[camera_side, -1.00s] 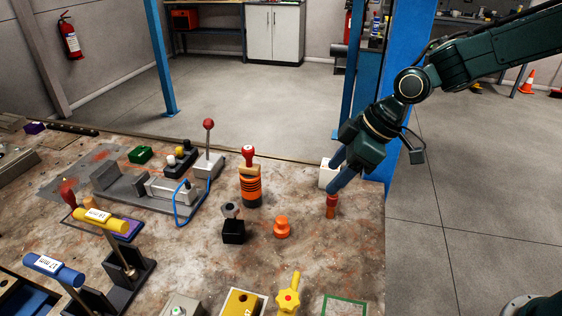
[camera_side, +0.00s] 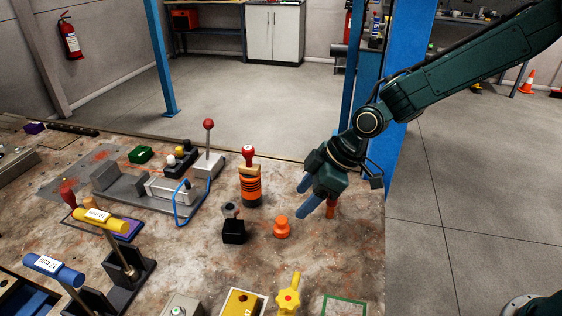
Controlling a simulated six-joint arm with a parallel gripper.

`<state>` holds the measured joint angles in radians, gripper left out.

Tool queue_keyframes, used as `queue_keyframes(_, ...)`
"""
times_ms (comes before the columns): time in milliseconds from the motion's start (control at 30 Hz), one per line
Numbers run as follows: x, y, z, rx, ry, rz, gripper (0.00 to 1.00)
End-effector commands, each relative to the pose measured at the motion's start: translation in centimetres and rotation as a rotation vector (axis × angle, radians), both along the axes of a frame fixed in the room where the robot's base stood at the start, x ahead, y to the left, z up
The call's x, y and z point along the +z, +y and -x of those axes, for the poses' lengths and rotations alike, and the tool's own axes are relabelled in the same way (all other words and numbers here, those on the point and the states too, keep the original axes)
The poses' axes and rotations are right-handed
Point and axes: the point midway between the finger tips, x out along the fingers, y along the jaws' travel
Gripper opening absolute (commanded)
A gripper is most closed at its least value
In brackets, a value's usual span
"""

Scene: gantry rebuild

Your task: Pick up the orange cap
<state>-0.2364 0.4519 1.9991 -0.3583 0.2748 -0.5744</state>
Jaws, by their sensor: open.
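The orange cap (camera_side: 282,228) stands upright on the worktable, a short stepped piece with a narrower top. My gripper (camera_side: 303,201) is above and to the right of it in the picture, with its two blue fingers spread and pointing down to the left. The gripper is open with nothing between the fingers. It is apart from the cap, and the cap is fully in view.
A small brown-orange cylinder (camera_side: 331,208) stands right beside my gripper, partly hidden. A black block with a knob (camera_side: 234,229) stands left of the cap. An orange-and-black ringed cylinder (camera_side: 250,189) is behind it. Table around the cap is bare.

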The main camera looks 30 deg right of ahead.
Motion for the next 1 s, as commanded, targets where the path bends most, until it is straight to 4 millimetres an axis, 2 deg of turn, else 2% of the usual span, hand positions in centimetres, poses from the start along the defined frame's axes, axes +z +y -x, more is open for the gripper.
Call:
queue_keyframes(200, -2.5, 1.2, -0.8, 0.002, 0.002, 0.000, 0.58)
queue_keyframes(400, -4.0, 1.9, -1.3, -0.001, 0.001, 0.001, 0.58)
queue_keyframes(767, -4.5, 2.1, -1.5, 0.000, -0.001, 0.000, 0.58)
queue_keyframes(1000, -6.0, 2.8, -1.9, 0.000, 0.002, 0.001, 0.58)
